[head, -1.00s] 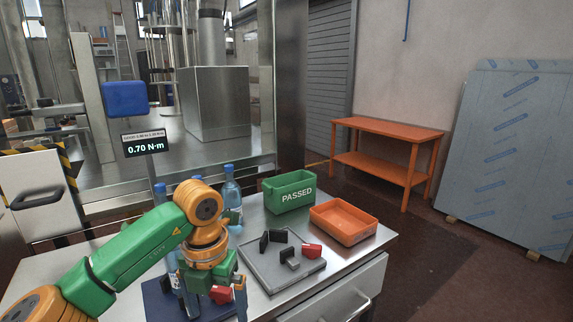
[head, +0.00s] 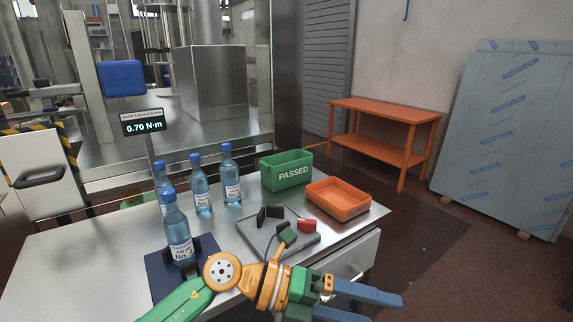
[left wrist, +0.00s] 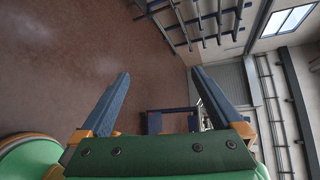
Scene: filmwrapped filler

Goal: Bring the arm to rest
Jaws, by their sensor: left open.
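My left arm comes in low across the bottom of the head view. Its gripper (head: 380,308) points right, beyond the front of the table, with its two blue-grey fingers spread and nothing seen between them. The left wrist view also shows the open fingers (left wrist: 161,73), with brown floor and distant racks behind them. My right arm is not in view.
A bottle (head: 177,229) stands at a dark holder on a blue mat (head: 157,268). Several more bottles (head: 202,187) stand behind. A grey tray (head: 257,241) holds dark and red pieces. A green PASSED bin (head: 287,171) and orange bin (head: 340,200) stand behind it.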

